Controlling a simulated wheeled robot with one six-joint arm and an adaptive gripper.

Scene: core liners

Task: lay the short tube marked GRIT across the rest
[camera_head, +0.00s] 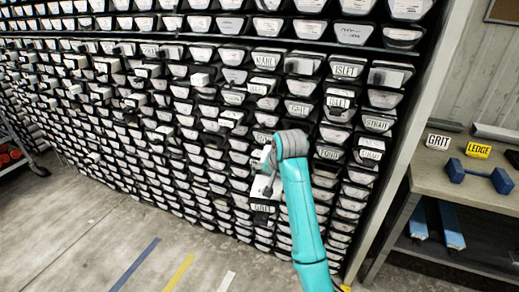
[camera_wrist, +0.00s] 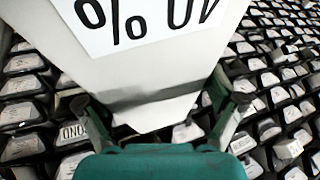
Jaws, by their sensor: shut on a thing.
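My gripper (camera_head: 266,180) is in front of the wall of drawers at the middle right. It is shut on a pale, flat-sided thing (camera_wrist: 150,70) that fills the top of the wrist view. That thing bears a white label with large, partly cut-off marks, including a percent sign. A label at the gripper in the head view (camera_head: 262,208) looks like GRIT, but I cannot tell if it is on the held thing. A white GRIT card (camera_head: 437,141) stands on the bench at the right. Near it is a blue piece with two raised ends (camera_head: 479,173), possibly the rest.
Rows of labelled drawers (camera_head: 235,75) cover the wall, some pulled out. The bench (camera_head: 430,178) also holds a yellow LEDGE card (camera_head: 478,150) and grey pieces at its back. Blue, yellow and white lines (camera_head: 178,272) mark the clear floor. A cart stands at the left.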

